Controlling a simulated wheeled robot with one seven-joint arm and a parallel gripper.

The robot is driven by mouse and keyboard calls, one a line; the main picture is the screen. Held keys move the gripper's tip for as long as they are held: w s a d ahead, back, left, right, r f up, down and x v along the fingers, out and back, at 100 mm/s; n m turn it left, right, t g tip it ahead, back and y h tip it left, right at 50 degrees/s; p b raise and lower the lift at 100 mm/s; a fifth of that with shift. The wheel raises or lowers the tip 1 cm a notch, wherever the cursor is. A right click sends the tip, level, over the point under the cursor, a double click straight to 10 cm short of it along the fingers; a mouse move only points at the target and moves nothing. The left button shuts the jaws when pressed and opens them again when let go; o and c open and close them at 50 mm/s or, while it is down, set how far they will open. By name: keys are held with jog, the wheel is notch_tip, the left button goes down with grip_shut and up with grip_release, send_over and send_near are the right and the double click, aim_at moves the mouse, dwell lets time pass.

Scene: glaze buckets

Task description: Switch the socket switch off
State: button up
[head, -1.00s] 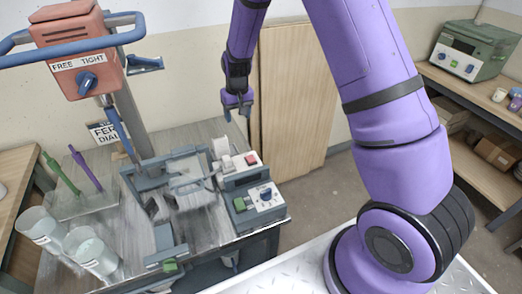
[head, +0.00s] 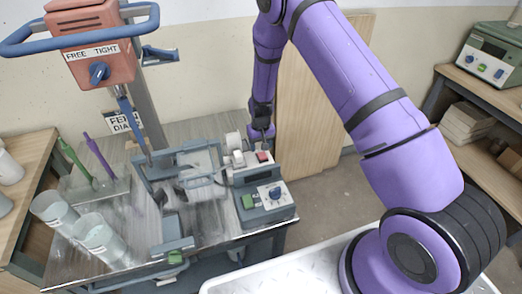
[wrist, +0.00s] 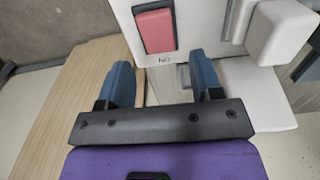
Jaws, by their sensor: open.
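The socket switch is a red rocker (head: 263,156) on a white plate at the back of the grey unit on the bench. In the wrist view the rocker (wrist: 155,32) sits in a dark frame, with letters reading "NO" in this view beside its near edge. Which way it is tilted I cannot tell. My gripper (wrist: 162,76) is open and empty, its two blue fingers short of the rocker and to either side of it in the picture. In the head view my gripper (head: 262,134) hangs just behind the switch; its fingertips are partly hidden.
A white block-like plug (wrist: 286,30) stands right of the switch in the wrist view. A blue dial (head: 274,193) and a green button (head: 248,201) are on the unit's front.

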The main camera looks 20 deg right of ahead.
aim_at(261, 152)
jog(key=shift+f, duration=1.55)
jog(key=c, duration=0.9)
jog(key=shift+s+r+t, duration=0.1)
jog(key=shift+s+t, duration=0.05)
jog(key=shift+t, duration=0.45)
jog(key=shift+c, duration=0.2)
jog(key=o, duration=0.9)
jog(key=shift+o, duration=0.2)
